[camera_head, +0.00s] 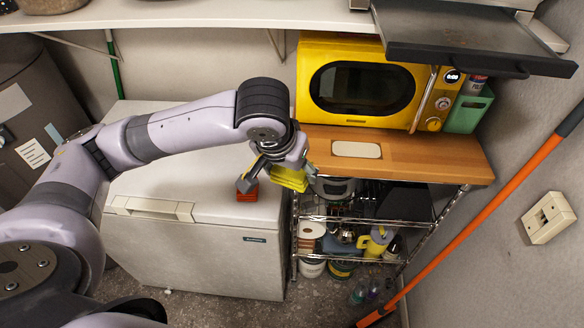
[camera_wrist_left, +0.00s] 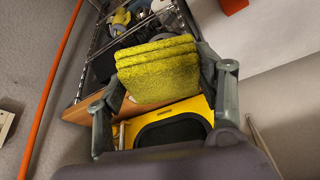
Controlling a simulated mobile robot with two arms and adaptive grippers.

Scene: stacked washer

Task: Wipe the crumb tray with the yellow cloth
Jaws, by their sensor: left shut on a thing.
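My left gripper (camera_head: 278,174) is shut on a folded yellow cloth (camera_head: 290,179), held in the air by the front left corner of the wooden shelf top. In the left wrist view, the cloth (camera_wrist_left: 157,68) shows as several thick, rough yellow-green layers between the two fingers (camera_wrist_left: 165,85). A dark grey flat tray (camera_head: 470,42), which looks like the crumb tray, juts out at the upper right from under an appliance on the upper shelf. The cloth is well apart from it, lower and to the left. My right gripper is not in view.
A yellow microwave (camera_head: 360,88) stands on the wooden top (camera_head: 450,160) of a wire rack. A red-orange folded stack (camera_head: 247,195) lies on the white chest freezer (camera_head: 205,190). A green holder (camera_head: 470,110) stands beside the microwave. An orange pole (camera_head: 480,215) leans at right.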

